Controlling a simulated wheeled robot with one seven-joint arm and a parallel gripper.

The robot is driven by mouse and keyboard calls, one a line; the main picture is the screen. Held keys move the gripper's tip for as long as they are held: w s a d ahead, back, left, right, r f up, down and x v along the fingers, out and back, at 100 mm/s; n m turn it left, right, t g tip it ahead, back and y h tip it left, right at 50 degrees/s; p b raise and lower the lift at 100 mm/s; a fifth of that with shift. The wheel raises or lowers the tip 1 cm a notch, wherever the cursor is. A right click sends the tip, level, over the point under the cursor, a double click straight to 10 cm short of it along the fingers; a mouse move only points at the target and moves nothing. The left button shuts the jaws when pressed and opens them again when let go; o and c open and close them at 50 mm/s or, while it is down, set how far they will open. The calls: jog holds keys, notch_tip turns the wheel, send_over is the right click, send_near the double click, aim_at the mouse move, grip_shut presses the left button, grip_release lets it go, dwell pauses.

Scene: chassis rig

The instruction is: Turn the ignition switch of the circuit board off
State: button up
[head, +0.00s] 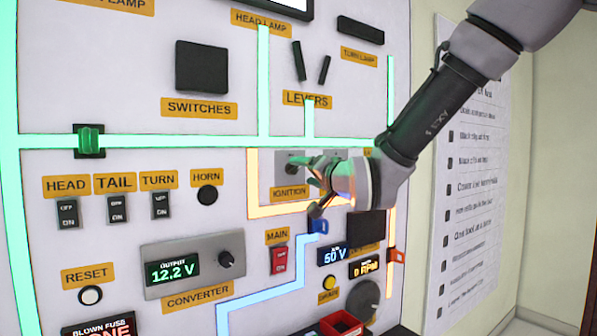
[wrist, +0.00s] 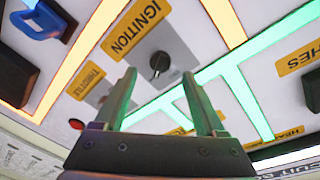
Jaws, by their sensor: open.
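The ignition switch is a dark round knob (wrist: 159,62) on a light grey plate in the wrist view, beside the yellow IGNITION label (wrist: 138,27). In the head view the IGNITION label (head: 290,191) shows below the plate, and the knob is partly hidden by my gripper. My gripper (head: 303,184) is in front of the board at the ignition plate. In the wrist view its two fingers (wrist: 158,90) are apart with nothing between them, and the knob appears just beyond the fingertips. I cannot tell whether a finger touches it.
The blue connector (head: 319,224) sits just below my gripper. The red MAIN switch (head: 280,261) and the converter (head: 193,264) are lower left. Two black levers (head: 311,64) stick out above. The THROTTLE label (wrist: 85,80) is beside the ignition plate.

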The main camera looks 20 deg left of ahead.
aim_at(296, 171)
jog(key=x, duration=0.5)
jog(key=shift+s, duration=0.1)
grip_shut()
jog(key=shift+n, duration=0.3)
jog(key=n, duration=0.5)
jog(key=shift+f+n+y, duration=0.2)
jog(key=shift+n+y, duration=0.1)
jog(key=n+y, duration=0.1)
jog(key=n, duration=0.5)
jog(key=shift+d, duration=0.15)
jog(key=shift+n, duration=0.3)
